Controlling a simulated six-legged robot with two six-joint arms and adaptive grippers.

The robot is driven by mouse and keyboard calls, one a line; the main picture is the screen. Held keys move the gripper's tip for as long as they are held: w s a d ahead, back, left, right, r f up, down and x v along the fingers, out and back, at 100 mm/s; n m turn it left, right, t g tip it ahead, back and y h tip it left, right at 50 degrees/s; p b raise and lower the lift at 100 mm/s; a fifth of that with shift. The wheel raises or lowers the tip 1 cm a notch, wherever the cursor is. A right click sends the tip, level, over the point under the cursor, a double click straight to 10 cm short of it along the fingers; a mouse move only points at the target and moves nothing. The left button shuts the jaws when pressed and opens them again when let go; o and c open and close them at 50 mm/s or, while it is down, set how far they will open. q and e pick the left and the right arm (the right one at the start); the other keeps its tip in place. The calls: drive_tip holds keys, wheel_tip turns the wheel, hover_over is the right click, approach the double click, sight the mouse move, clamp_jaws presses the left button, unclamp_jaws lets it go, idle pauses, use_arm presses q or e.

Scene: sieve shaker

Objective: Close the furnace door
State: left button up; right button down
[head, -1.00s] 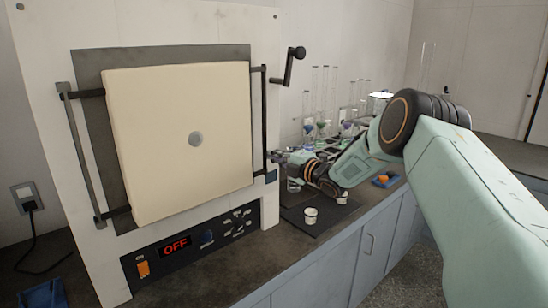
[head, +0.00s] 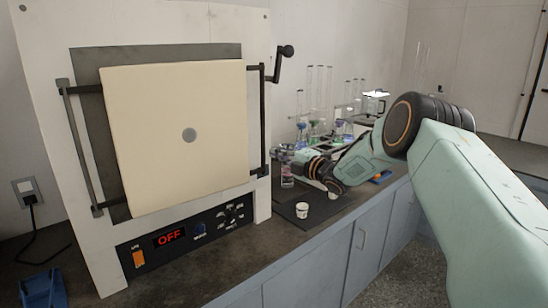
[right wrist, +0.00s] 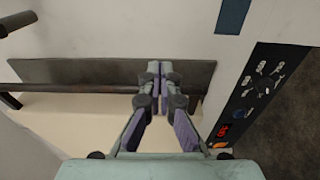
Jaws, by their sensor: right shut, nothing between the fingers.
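The furnace door (head: 150,150) is a thick cream slab with a grey round spot, on the white furnace front. A dark plate (head: 90,130) shows beyond its left and top edges. I cannot tell how wide any gap behind the door is. A dark vertical bar (head: 263,120) runs along its right side. My right gripper (head: 281,153) is just right of that bar, shut and empty. In the right wrist view, the shut fingers (right wrist: 160,70) overlap the dark plate and a dark bar (right wrist: 70,88); contact is unclear. The cream door (right wrist: 80,115) lies below. My left gripper is out of view.
A control panel (head: 185,237) reading OFF is below the door. A crank handle (head: 282,62) sticks out at the furnace's upper right. Glassware (head: 315,130) stands behind my right arm. A small white cup (head: 302,210) sits on a dark mat. A blue tray (head: 42,288) lies at lower left.

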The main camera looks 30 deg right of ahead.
drive_tip(key=s+d, duration=0.1)
drive_tip(key=d, duration=0.7)
wheel_tip(320, 180, up, 6)
drive_tip(key=s+t, duration=0.1)
drive_tip(key=s+a+m+t+h, duration=0.1)
drive_tip(key=s+a+m+h, duration=0.3)
drive_tip(key=s+a+m, duration=0.95)
drive_tip(key=m+g+h, duration=0.2)
drive_tip(key=m+h, duration=0.1)
drive_tip(key=m, duration=0.6)
approach(264, 155)
drive_tip(key=w+b, duration=0.1)
drive_tip(key=w, duration=0.2)
drive_tip(key=w+d, duration=0.1)
drive_tip(key=w, duration=0.2)
drive_tip(key=shift+d+f+b, duration=0.1)
drive_tip(key=shift+d+b, duration=0.05)
drive_tip(key=shift+b, duration=0.25)
drive_tip(key=shift+w+d, duration=0.1)
drive_tip(key=shift+w, duration=0.1)
